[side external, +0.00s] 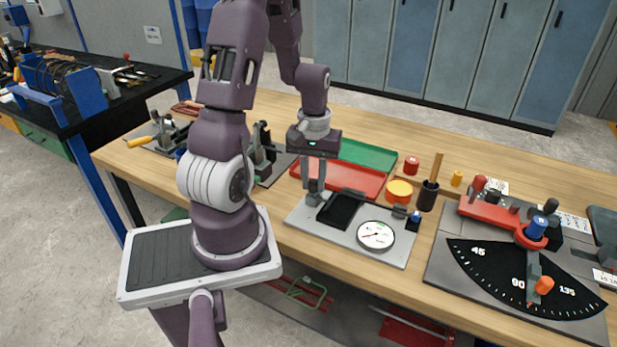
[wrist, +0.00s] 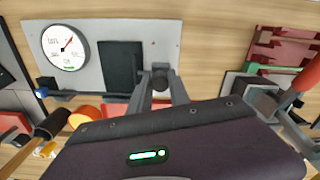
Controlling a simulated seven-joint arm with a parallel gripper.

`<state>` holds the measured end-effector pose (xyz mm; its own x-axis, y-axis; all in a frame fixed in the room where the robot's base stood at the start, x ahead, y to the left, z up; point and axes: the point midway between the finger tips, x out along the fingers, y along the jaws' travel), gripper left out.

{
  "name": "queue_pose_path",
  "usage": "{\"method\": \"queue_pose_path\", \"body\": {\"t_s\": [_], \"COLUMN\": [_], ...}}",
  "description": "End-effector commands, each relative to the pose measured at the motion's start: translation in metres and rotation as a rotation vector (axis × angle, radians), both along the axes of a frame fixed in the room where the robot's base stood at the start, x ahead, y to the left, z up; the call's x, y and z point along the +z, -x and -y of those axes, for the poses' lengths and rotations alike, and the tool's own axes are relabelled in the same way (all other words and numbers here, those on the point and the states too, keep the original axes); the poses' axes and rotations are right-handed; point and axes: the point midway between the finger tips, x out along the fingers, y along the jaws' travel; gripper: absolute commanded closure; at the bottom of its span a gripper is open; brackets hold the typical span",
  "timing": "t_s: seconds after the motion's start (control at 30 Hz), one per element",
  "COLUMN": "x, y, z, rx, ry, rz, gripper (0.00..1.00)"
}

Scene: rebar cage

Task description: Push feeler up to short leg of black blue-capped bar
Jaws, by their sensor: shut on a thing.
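The grey gauge plate (side external: 398,252) lies near the table's front edge, with a white round dial (side external: 376,235) and a black pad (side external: 338,211). A dark bar (side external: 372,197) lies along the plate's back side, its blue cap (wrist: 42,93) at the end away from my gripper. I cannot make out its short leg. My gripper (wrist: 161,80) points down at the plate's other end, beside the black pad, shut on a dark grey knob (wrist: 160,71) that appears to belong to the feeler. The fingers hide part of it. In the side external view my gripper (side external: 315,196) is low over the plate.
Red (side external: 335,178) and green (side external: 368,157) trays lie behind the plate. An angle-scale bender (side external: 485,262) is at the right; clamps (side external: 262,160) are at the left.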

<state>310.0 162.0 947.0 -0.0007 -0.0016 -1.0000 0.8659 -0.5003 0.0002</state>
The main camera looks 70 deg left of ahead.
Motion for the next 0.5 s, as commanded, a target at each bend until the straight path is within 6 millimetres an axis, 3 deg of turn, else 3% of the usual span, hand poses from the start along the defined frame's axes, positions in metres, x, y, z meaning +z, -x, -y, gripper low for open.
{"method": "queue_pose_path", "body": {"t_s": [0.2, 0.23, 0.33, 0.5], "x": [0.0008, 0.0007, 0.0006, 0.0003], "y": [-0.0018, -0.0017, -0.0016, -0.0013], "z": [0.0, 0.0, 0.0, 0.0002], "rx": [-0.001, 0.0, 0.0, 0.0], "ry": [-0.003, -0.003, -0.003, -0.003], "rz": [0.003, 0.003, 0.002, 0.002], "gripper": [1.0, 0.75, 0.56, 0.55]}}
